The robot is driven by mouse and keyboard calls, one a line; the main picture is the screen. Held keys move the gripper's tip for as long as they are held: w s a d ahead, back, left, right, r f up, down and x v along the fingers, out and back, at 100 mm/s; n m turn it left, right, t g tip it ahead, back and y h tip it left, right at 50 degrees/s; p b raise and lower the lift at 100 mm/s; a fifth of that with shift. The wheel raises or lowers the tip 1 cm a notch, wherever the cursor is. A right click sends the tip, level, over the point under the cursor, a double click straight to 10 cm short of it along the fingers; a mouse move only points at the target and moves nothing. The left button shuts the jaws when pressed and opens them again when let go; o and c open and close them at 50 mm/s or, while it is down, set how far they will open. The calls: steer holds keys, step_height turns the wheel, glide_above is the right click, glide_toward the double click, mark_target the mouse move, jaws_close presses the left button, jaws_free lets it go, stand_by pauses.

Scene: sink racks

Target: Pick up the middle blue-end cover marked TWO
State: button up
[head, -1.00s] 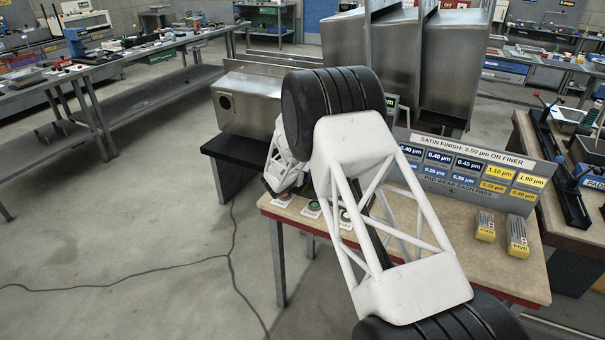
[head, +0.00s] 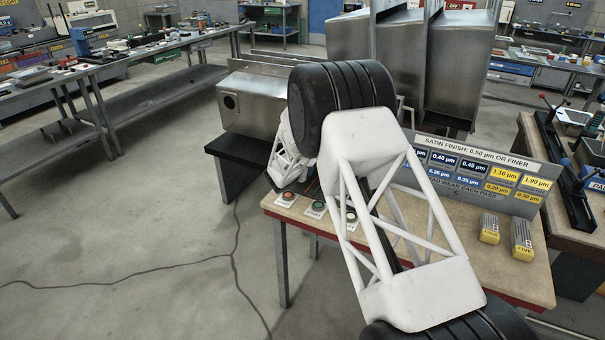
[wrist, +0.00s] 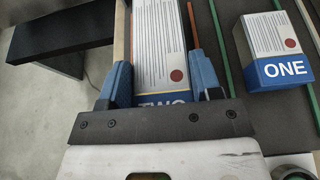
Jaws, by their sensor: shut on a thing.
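The blue-end cover marked TWO (wrist: 160,45) shows in the wrist view, with a pale printed face, a red dot and a blue end partly hidden by the gripper body. My gripper (wrist: 162,82) has blue fingers on both sides of it and is shut on it. I cannot tell whether the cover is clear of the surface under it. A second blue-end cover marked ONE (wrist: 278,48) stands to the right, apart from the gripper. In the head view my own arm hides the gripper and both covers.
The wrist view shows green strips (wrist: 219,45) and an orange-brown rod (wrist: 192,25) beside the covers. In the head view, yellow-end boxes (head: 488,229) stand on the bench (head: 420,235) before a satin-finish sign (head: 475,165). Round buttons (head: 316,208) sit at its left edge.

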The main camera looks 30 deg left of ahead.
steer(key=shift+r, duration=0.85)
steer(key=s+d, duration=0.3)
steer(key=s, duration=0.1)
steer(key=s+d, duration=0.3)
steer(key=s, duration=0.1)
steer(key=s+d+r, duration=0.1)
steer(key=s+d, duration=0.2)
steer(key=s, duration=0.1)
steer(key=shift+s+d, duration=0.3)
steer(key=shift+s, duration=0.1)
